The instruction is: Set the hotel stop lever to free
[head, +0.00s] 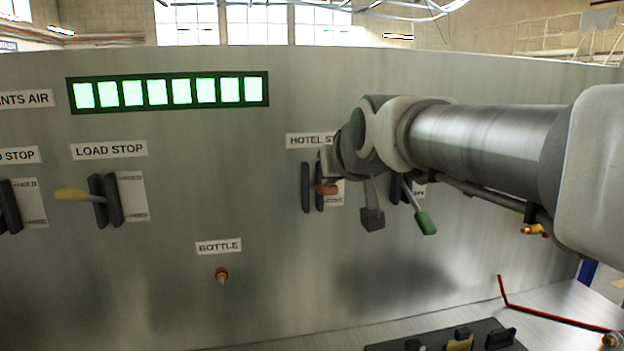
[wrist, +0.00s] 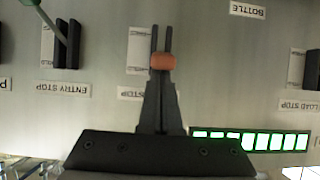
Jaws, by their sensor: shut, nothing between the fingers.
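The hotel stop lever has an orange-red knob (head: 326,189) standing out from between two dark guide bars, below the partly hidden HOTEL STOP label (head: 308,140). The white scale plate beside it is mostly covered and its marks are too small to read, so I cannot tell the lever's setting for sure. The knob also shows in the upside-down wrist view (wrist: 162,61). My gripper (wrist: 160,78) is shut and empty. Its fingertips are at the label side of the knob, close to or touching it. In the head view my arm and wrist hide much of the gripper.
A green-handled lever (head: 425,222) stands close to the right, its label mostly covered. The yellow LOAD STOP lever (head: 72,195) is at left. A BOTTLE knob (head: 222,275) sits lower down. A lit display (head: 167,92) is above. The panel between LOAD STOP and HOTEL STOP is clear.

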